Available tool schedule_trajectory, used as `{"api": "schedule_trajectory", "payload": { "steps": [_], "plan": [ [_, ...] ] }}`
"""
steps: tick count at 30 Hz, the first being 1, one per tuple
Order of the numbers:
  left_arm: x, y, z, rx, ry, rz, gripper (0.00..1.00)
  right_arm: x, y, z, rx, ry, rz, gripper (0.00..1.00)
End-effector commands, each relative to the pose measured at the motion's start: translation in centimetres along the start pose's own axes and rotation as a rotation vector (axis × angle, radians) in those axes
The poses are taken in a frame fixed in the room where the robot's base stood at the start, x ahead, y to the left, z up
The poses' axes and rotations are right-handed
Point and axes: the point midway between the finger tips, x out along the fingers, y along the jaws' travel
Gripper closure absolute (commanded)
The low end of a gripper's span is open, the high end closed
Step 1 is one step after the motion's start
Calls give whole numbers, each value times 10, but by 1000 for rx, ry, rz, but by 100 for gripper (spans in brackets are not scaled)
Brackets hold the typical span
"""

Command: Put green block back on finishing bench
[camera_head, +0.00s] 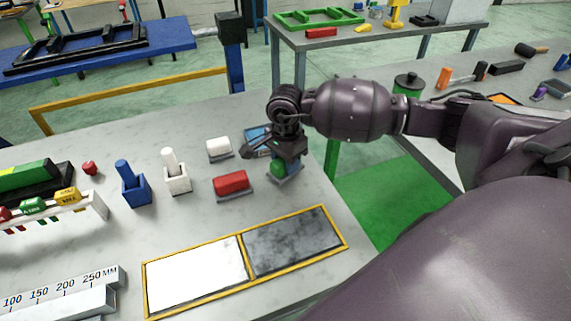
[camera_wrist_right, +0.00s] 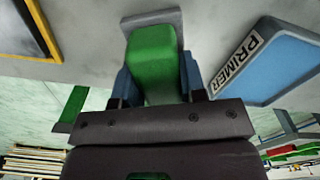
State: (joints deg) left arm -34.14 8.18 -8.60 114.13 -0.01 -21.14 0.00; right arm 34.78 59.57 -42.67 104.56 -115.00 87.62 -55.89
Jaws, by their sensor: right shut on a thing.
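The green block (camera_head: 278,171) is at the right side of the pale bench (camera_head: 110,240), partly hidden by my right gripper (camera_head: 284,156). In the right wrist view the green block (camera_wrist_right: 153,60) sits between the two blue-padded fingers of my right gripper (camera_wrist_right: 155,85), which is shut on it. A grey pad (camera_head: 290,177) shows by the block; it also shows at the block's far end in the wrist view (camera_wrist_right: 150,17). I cannot tell whether the block rests on the pad. My left gripper is not in view.
A blue tray marked PRIMER (camera_wrist_right: 268,60) is close beside the gripper. A red block (camera_head: 230,182) and white block (camera_head: 219,146) lie to its left. A yellow-framed black-and-white panel (camera_head: 240,252) lies in front. The bench's right edge is near.

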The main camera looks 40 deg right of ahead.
Motion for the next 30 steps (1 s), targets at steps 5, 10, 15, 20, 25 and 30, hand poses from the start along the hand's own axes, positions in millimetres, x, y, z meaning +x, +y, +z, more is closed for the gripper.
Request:
{"api": "schedule_trajectory", "payload": {
  "steps": [5,10,15,20,25,30],
  "plan": [
    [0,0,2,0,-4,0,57,13,0,0,-1,0,-1,84],
    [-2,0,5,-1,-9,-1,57,12,0,0,-1,0,-1,84],
    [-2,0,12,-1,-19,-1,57,17,0,0,-1,1,-1,84],
    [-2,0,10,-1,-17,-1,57,15,0,0,-1,1,-1,37],
    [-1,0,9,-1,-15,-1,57,15,0,0,-1,1,-1,36],
    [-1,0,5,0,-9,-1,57,12,0,0,0,1,-2,36]
  ]
}}
